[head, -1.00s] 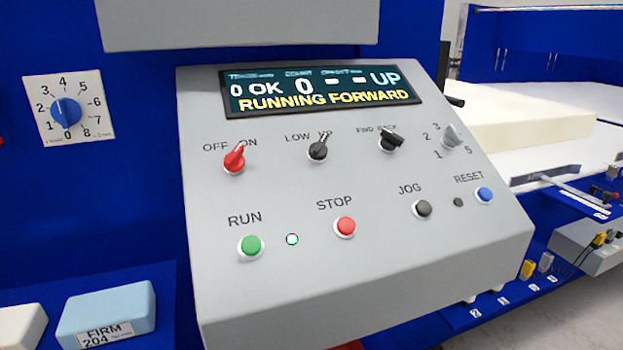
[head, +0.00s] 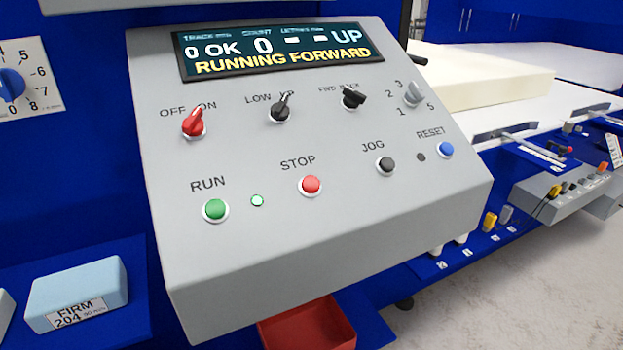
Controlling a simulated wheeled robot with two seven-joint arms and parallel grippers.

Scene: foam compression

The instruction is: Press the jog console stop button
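The grey jog console (head: 330,240) fills the middle of the head view. Its red STOP button (head: 311,185) sits in the lower row, between the green RUN button (head: 215,209) and the black JOG button (head: 385,165). A small indicator (head: 257,200) beside RUN glows green. The display (head: 275,50) reads "0 OK", "0", "UP" and "RUNNING FORWARD". Neither of my grippers shows in the head view, and nothing covers the STOP button.
A blue RESET button (head: 445,149) and several switches, including the red OFF/ON switch (head: 194,123), are on the same panel. A light blue foam block (head: 80,285) lies at lower left. A red tray (head: 310,325) is below the console. White foam (head: 490,80) lies behind at right.

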